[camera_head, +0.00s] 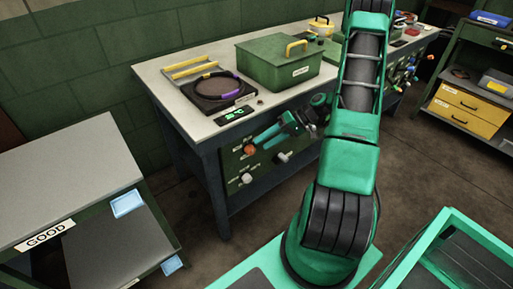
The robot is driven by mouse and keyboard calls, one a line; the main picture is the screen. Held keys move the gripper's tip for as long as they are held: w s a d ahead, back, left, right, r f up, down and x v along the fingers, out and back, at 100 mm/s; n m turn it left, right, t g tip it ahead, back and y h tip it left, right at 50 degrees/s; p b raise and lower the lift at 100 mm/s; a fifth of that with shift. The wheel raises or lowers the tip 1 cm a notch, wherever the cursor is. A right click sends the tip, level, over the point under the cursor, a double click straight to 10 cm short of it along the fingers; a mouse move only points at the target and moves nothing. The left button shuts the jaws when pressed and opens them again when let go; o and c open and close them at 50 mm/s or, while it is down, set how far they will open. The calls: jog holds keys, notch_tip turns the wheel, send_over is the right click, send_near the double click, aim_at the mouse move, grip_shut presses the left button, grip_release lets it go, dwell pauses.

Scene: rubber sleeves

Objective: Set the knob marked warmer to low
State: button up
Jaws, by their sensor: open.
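The dark knob panel (262,172) is on the front of the workbench, below the top's edge. It carries an orange knob (249,149), a pale knob (246,178) at lower left and another pale knob (282,157) to the right. The small labels are too blurred to read, so I cannot tell which knob is marked warmer or where low lies. My gripper (260,140) is open in front of the panel's upper part, its green fingers pointing left near the orange knob. I cannot tell whether they touch it.
On the workbench top (180,88) are a black plate with a ring (220,88), a green lit display (235,113) and a green lidded box (280,60). A grey shelf (70,170) marked GOOD stands at left. Yellow drawers (465,107) are at right.

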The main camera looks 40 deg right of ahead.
jog(key=v, duration=0.5)
jog(key=shift+r, duration=0.1)
dwell(0.7)
jog(key=s+a+r+g+h, duration=0.1)
jog(key=s+a+r+h, duration=0.15)
jog(key=r, duration=0.25)
jog(key=s+a+r+m+g+h, duration=0.1)
jog(key=s+a+r+g+h, duration=0.1)
jog(key=s+r, duration=0.25)
jog(key=s+a+r+g+h, duration=0.1)
jog(key=s+a+r+h, duration=0.15)
jog(key=r, duration=0.35)
jog(key=s+a+r+m+h, duration=0.1)
jog(key=s+a+r, duration=0.1)
jog(key=s, duration=0.6)
jog(key=s+a+r+m+g+h, duration=0.1)
jog(key=s+a+r+m, duration=0.1)
jog(key=s, duration=0.6)
notch_tip(320, 180, up, 3)
jog(key=shift+s+a+f+m+h, duration=0.15)
jog(key=shift+s+a+m+h, duration=0.15)
jog(key=shift+a, duration=0.15)
